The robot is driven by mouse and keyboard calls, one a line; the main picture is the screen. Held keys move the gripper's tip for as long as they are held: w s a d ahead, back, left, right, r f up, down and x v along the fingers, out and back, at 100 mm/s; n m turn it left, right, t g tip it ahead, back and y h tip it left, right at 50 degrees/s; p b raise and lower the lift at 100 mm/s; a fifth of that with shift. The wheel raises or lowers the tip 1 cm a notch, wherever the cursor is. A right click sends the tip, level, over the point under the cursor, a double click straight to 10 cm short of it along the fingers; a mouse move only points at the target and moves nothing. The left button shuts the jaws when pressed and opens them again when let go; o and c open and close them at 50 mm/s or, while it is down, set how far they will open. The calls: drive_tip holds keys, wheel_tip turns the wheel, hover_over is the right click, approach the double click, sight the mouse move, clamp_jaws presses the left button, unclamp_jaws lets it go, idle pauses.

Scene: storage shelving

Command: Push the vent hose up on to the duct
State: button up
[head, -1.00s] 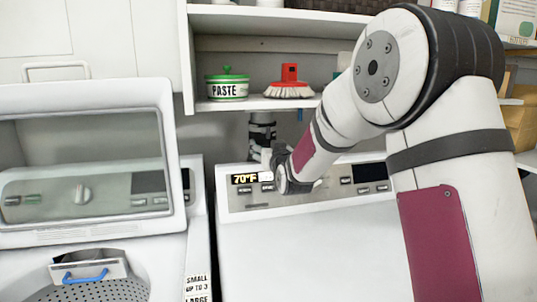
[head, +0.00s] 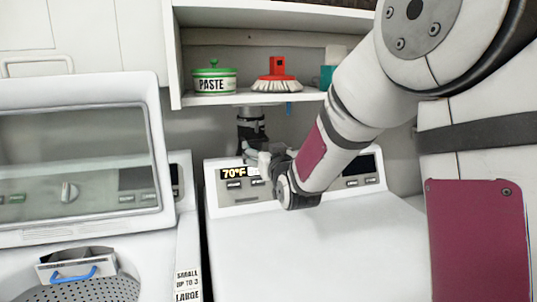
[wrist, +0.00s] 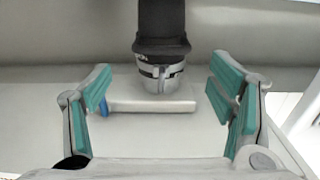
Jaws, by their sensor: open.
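The black vent hose (head: 251,130) hangs below the shelf, behind the right-hand machine. It also shows at the top middle of the wrist view (wrist: 161,25), ending in a wider dark cuff. Against that cuff is the short grey metal duct (wrist: 162,76), seen under the shelf in the head view (head: 249,113). How far the cuff overlaps the duct I cannot tell. My gripper (wrist: 163,95) is open, its teal-padded fingers on either side of the hose in the picture, with clear gaps. In the head view my gripper (head: 262,157) is partly hidden by my wrist.
The shelf (head: 215,99) above holds a paste tub (head: 214,82) and a red brush (head: 276,75). A white machine with a control panel (head: 240,185) stands below my arm. A top-loading washer (head: 75,150) with its lid raised is at left.

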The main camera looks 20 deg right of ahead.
drive_tip(key=s, duration=0.3)
drive_tip(key=shift+s, duration=0.25)
drive_tip(key=s+g+p, duration=0.2)
drive_tip(key=s+g, duration=0.5)
drive_tip(key=s, duration=1.4)
drive_tip(key=s+f+g+p, duration=0.1)
drive_tip(key=s+g+p, duration=0.2)
drive_tip(key=s, duration=1.8)
drive_tip(key=g, duration=0.3)
drive_tip(key=shift+s+f+g, duration=0.3)
drive_tip(key=shift+g, duration=0.1)
drive_tip(key=shift+c, duration=0.3)
